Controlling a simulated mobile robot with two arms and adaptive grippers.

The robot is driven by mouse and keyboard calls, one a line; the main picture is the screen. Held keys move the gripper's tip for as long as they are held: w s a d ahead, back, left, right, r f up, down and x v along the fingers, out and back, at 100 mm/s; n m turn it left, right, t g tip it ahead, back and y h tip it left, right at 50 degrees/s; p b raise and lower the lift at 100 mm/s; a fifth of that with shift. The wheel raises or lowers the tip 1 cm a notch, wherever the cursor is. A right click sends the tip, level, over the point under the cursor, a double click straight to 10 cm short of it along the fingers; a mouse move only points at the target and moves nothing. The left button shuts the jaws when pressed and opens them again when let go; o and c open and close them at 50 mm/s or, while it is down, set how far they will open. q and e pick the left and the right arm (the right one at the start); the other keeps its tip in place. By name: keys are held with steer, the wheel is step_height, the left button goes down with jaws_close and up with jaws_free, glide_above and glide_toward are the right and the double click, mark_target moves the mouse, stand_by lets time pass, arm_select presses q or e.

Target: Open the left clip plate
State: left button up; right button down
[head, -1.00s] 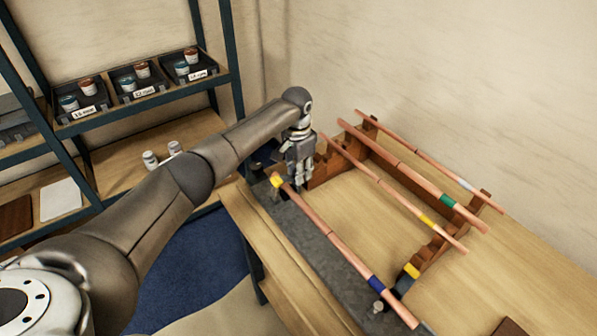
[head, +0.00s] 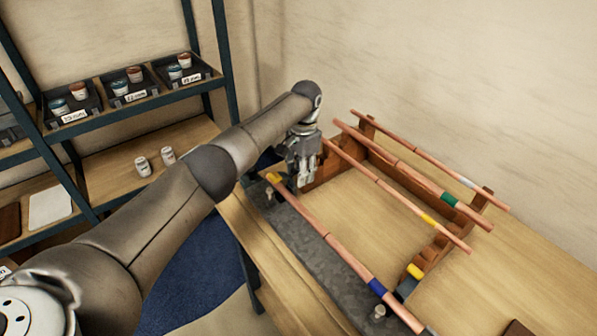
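My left gripper (head: 301,180) points down at the left end of the grey slab (head: 318,258), beside the front copper pipe (head: 330,236). Its fingertips are small and partly merge with the rack behind, so I cannot tell whether they are apart or holding anything. A yellow piece (head: 274,178) shows at the left end of the front pipe, just left of the fingers. I cannot tell whether it is the left clip plate or a band on the pipe. My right gripper is not in view.
Several copper pipes with coloured bands lie across the wooden rack (head: 330,165). Short metal posts stand on the slab, one at its left end (head: 268,194) and one at its right (head: 378,312). A shelf with trays (head: 128,98) stands left.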

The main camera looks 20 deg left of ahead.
arm_select(q)
steer(key=shift+o, duration=1)
steer(key=shift+w, duration=0.1)
steer(key=shift+a+r, duration=0.1)
steer(key=shift+a, duration=0.05)
step_height(320, 180, up, 6)
steer(key=p, duration=0.4)
steer(key=shift+p, duration=0.4)
